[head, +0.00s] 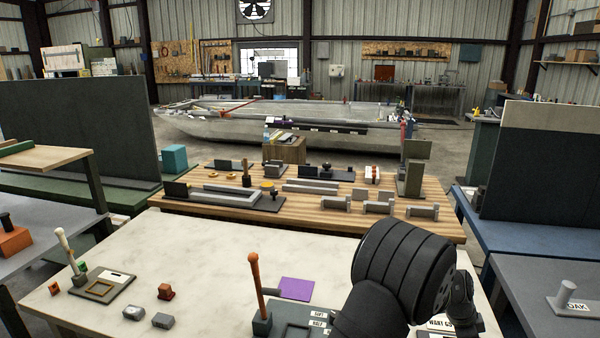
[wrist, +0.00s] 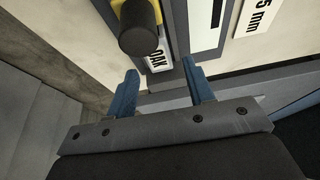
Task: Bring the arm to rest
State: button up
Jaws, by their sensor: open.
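My arm (head: 400,268) reaches in from the bottom right of the head view, bent above the right part of the pale worktop (head: 190,255). My gripper's jaws are not clearly visible there. In the wrist view, my gripper (wrist: 162,82) is open, with two blue fingers well apart and nothing held between them. Just beyond the fingers are a dark round knob with a yellow rim (wrist: 140,30) and a block labelled OAK (wrist: 158,50). I cannot tell how far the fingers are from these.
A red-handled upright tool (head: 256,280) stands near my arm, beside a purple square (head: 297,290). Small blocks (head: 163,320) and a framed plate (head: 103,288) lie at left. A wooden bench (head: 330,218) with fixtures stands behind. The worktop's middle left is clear.

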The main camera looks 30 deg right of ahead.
notch_tip(320, 180, up, 2)
jog(key=s+a+r, duration=0.5)
jog(key=s+r, duration=0.2)
jog(key=s, duration=0.4)
jog(key=w+f, duration=0.3)
jog(key=w, duration=0.7)
jog(key=w+a+f, duration=0.1)
jog(key=w+f, duration=0.1)
jog(key=w, duration=0.8)
jog(key=w+a+f, duration=0.1)
jog(key=w+f, duration=0.2)
jog(key=w, duration=0.6)
jog(key=shift+w+f, duration=0.3)
jog(key=shift+w, duration=0.1)
jog(key=shift+w+f, duration=0.4)
